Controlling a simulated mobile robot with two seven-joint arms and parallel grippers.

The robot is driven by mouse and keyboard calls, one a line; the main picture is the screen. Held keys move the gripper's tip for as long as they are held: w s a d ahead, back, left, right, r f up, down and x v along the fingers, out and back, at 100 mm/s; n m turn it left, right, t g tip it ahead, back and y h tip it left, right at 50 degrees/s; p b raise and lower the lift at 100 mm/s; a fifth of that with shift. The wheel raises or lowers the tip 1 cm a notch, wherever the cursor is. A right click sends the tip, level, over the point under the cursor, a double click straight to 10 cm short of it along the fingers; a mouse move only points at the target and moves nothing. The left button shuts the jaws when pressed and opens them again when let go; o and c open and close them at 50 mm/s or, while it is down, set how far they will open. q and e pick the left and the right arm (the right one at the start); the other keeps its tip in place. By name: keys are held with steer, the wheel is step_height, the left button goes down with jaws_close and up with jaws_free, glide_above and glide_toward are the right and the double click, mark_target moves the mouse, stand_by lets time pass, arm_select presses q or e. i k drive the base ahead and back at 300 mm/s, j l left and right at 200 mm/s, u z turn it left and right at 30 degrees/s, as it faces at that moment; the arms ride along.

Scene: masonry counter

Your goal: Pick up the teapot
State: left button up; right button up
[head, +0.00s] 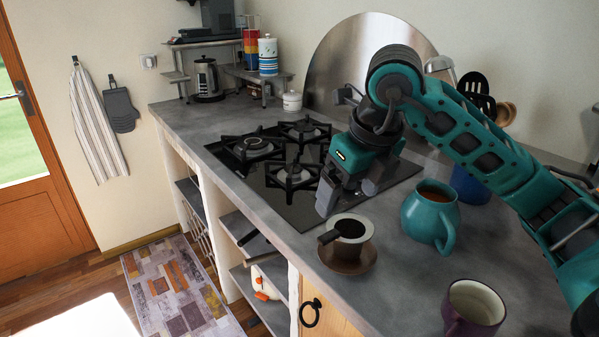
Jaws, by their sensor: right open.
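No lidded, spouted teapot can be made out for certain. A round teal pot (428,216) with a side handle and brown liquid in it stands upright on the counter, right of my right gripper. A small brown and beige pot (352,248) with a dark handle sits on a brown saucer (349,266) near the front edge. My right gripper (348,194) is open, empty and pointing down above the near end of the hob, just behind the small pot in the picture. It appears apart from both pots. My left gripper is out of view.
A purple mug (474,310) stands at the front right. A blue container (470,186) is partly hidden by my right arm. A kettle (207,79) stands far back. A white item (258,283) is on a shelf below.

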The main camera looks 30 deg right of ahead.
mark_target(431, 215)
steer(key=k+j, duration=0.8)
steer(key=j, duration=0.15)
